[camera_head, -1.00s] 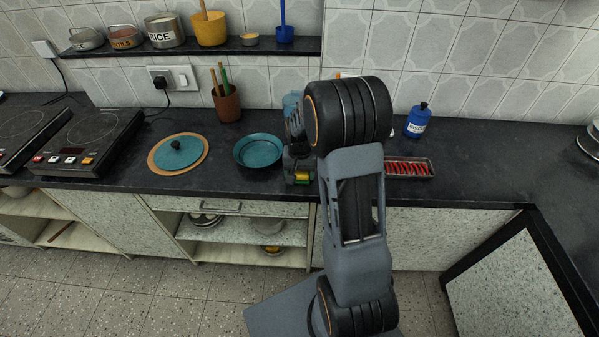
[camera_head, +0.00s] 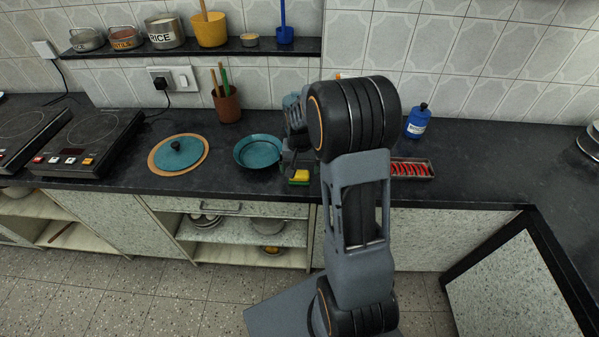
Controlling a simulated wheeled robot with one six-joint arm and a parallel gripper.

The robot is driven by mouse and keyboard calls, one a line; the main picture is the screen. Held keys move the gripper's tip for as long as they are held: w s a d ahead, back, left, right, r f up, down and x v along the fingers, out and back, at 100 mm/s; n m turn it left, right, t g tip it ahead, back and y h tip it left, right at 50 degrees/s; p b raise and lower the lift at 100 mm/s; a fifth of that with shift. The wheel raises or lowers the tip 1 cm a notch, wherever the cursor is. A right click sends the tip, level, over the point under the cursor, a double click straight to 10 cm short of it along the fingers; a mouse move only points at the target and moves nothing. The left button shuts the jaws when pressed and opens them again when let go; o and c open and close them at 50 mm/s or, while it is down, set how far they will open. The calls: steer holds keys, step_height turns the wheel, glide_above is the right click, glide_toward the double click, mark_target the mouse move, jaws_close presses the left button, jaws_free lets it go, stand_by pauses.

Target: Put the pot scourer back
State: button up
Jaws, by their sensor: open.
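The pot scourer (camera_head: 299,177), a small yellow block with a green part, lies on the dark counter close to its front edge, right of the teal bowl. My gripper (camera_head: 288,160) is open just behind and above the scourer, apart from it as far as I can tell. My arm hides part of the gripper and the counter behind it.
The teal bowl (camera_head: 257,151) stands close left of my gripper. A teal lid (camera_head: 180,153) lies on a round board further left. A tray of red items (camera_head: 411,169) and a blue bottle (camera_head: 418,121) stand right of my arm.

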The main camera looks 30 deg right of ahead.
mark_target(299, 172)
step_height(299, 172, up, 8)
steer(key=s+a+r+n+t, duration=0.1)
steer(key=s+a+r+n, duration=0.1)
steer(key=s+a, duration=0.3)
steer(key=s+a+r+n+t, duration=0.2)
steer(key=s+a, duration=0.3)
steer(key=s, duration=0.6)
steer(key=shift+s+r+n, duration=0.35)
steer(key=shift+r+n, duration=0.1)
steer(key=shift+n, duration=0.45)
step_height(299, 172, up, 3)
steer(key=p, duration=0.3)
steer(key=shift+r+t, duration=0.15)
steer(key=shift+t, duration=0.15)
